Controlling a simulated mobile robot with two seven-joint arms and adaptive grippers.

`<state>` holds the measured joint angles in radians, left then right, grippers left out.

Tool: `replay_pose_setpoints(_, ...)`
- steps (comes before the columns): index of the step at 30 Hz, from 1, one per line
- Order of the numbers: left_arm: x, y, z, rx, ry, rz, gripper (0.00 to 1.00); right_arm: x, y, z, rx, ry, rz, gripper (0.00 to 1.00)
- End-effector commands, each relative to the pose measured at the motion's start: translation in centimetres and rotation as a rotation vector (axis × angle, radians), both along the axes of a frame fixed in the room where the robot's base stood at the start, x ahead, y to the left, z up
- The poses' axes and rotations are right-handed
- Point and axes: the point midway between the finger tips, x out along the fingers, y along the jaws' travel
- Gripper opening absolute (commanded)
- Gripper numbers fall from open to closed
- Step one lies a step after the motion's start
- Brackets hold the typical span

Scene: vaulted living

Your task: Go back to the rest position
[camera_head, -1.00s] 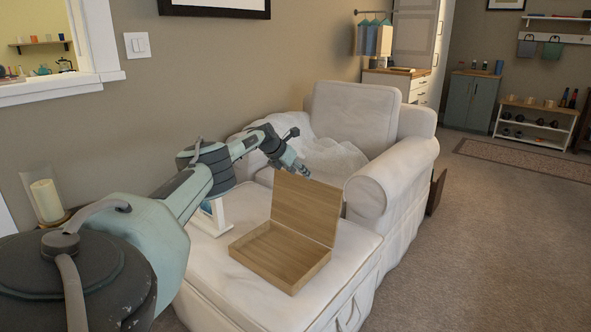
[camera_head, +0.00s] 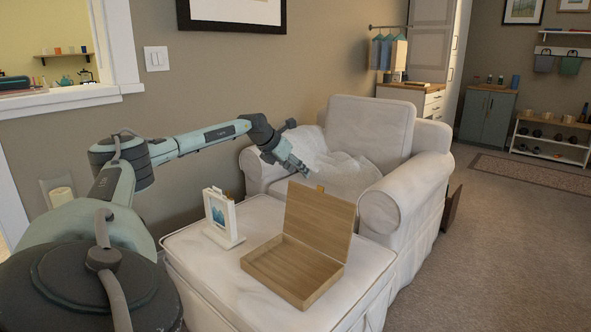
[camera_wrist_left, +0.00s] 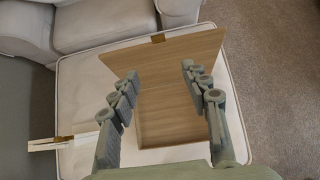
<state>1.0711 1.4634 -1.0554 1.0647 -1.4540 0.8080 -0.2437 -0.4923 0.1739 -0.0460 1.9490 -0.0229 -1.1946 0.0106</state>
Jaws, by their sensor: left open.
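My left gripper (camera_head: 297,167) is above and behind the wooden box, near its raised lid. In the left wrist view my left gripper (camera_wrist_left: 158,72) shows its two fingers spread apart with nothing held between them. The wooden box (camera_head: 282,272) stands on the white ottoman with its lid (camera_head: 319,222) raised. The box lid (camera_wrist_left: 175,55) also shows beyond and between the fingers in the left wrist view. My right gripper is not in view.
A small white stand with a picture (camera_head: 220,216) is left of the box on the ottoman (camera_head: 200,262). A white armchair (camera_head: 405,190) stands behind. Carpet at the right (camera_head: 510,250) is clear.

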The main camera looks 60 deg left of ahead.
Motion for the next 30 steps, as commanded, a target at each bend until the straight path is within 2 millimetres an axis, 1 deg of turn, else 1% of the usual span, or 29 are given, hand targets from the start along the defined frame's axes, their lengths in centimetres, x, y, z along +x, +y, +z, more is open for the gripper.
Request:
replay_pose_setpoints(17,-0.1,0.0,0.1,0.0,0.0,0.0,0.47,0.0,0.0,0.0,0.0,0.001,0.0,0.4)
replay_pose_setpoints(20,0.3,-0.4,-0.1,-0.004,-0.004,-0.006,0.47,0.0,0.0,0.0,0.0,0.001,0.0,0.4)
replay_pose_setpoints(23,2.0,-2.5,-0.7,-0.03,-0.035,-0.032,0.47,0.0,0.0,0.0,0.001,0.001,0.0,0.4)
replay_pose_setpoints(25,4.2,-5.5,-1.6,-0.07,-0.075,-0.064,0.47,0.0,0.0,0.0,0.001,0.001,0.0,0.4)
replay_pose_setpoints(26,5.3,-7.0,-2.1,-0.094,-0.097,-0.079,0.47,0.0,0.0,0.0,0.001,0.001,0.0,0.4)
replay_pose_setpoints(27,6.8,-9.5,-2.8,-0.133,-0.13,-0.1,0.47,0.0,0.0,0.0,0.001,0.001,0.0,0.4)
replay_pose_setpoints(29,9.0,-13.5,-3.8,-0.203,-0.186,-0.125,0.47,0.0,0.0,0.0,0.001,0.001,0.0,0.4)
replay_pose_setpoints(30,10.3,-16.2,-4.6,-0.258,-0.226,-0.136,0.47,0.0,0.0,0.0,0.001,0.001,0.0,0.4)
